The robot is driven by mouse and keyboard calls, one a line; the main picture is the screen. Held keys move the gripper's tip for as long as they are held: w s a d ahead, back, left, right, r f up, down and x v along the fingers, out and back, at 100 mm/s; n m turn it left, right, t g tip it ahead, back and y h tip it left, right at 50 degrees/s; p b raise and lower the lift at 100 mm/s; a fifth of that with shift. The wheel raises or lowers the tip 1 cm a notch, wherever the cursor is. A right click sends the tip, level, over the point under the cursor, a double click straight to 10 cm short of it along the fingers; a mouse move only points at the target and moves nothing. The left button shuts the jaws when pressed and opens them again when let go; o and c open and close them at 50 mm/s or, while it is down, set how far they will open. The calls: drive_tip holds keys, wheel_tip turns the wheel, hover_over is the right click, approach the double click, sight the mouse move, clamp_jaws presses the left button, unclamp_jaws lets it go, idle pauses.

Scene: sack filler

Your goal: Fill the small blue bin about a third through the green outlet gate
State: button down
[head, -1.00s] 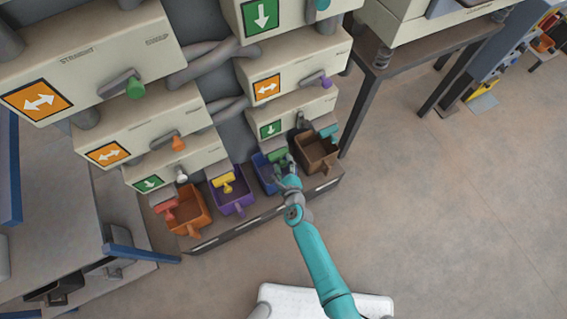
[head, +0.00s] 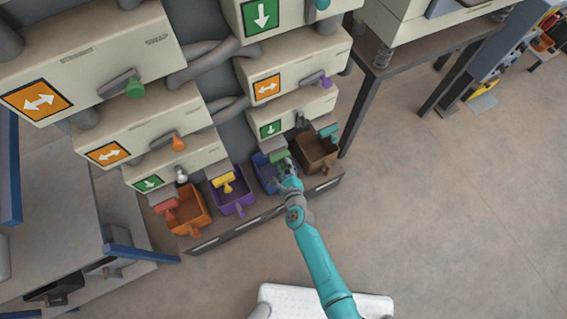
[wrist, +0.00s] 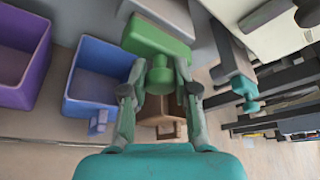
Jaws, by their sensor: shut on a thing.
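The small blue bin (head: 264,180) stands on the low shelf between the purple and brown bins. In the wrist view the blue bin (wrist: 100,72) is just left of my gripper, and its visible floor looks empty. The green outlet gate (head: 278,157) is above the blue bin. In the wrist view the green gate (wrist: 158,42) has a round knob pointing at me. My gripper (wrist: 159,82) is shut on this green knob, one finger on each side. My gripper (head: 285,168) partly hides the gate in the head view.
An orange bin (head: 187,212) and a purple bin (head: 232,196) stand to the left, and a brown bin (head: 317,151) to the right. Red, yellow and teal (head: 328,131) gates hang over them. Cream boxes with levers rise above. Open floor lies to the right.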

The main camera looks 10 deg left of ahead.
drive_tip(key=shift+s+d, duration=0.35)
drive_tip(key=shift+s, duration=0.15)
drive_tip(key=c, duration=0.9)
unclamp_jaws()
drive_tip(key=shift+o, duration=0.2)
drive_tip(key=v, duration=1.2)
